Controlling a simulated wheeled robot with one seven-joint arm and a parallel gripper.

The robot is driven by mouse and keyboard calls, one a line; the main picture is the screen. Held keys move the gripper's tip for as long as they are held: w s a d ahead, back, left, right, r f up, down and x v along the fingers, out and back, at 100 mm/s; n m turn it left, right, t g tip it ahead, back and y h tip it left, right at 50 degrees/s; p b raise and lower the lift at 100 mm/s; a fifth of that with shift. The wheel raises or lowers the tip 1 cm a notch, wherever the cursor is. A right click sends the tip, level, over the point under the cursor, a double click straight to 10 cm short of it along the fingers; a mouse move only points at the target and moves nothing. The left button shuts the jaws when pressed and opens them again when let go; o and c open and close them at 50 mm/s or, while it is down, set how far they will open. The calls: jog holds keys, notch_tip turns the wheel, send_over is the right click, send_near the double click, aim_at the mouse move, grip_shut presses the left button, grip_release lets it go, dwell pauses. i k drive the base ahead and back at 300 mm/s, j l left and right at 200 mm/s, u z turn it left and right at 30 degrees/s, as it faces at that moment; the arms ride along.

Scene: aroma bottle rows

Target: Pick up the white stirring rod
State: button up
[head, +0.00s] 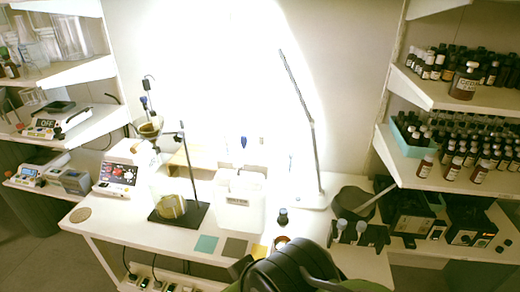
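I cannot clearly make out a white stirring rod in the head view; the bright glare over the back of the bench washes out pale, thin things there. A white box-shaped container (240,203) stands near the middle of the white bench (150,232), with a blue-tipped item (243,143) above it. Dark links of my own arm show at the bottom centre, in front of the bench's near edge. My gripper's fingers do not show.
A beaker (171,204) stands by a stand with a dark base (187,217). A lamp arm (302,88) rises behind. A small dark bottle (283,216) and a black holder (373,236) are at right. Bottle shelves (442,97) flank the right; coloured squares (206,244) lie in front.

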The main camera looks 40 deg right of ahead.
aim_at(261, 138)
jog(key=k+z, duration=0.1)
jog(key=z, duration=1)
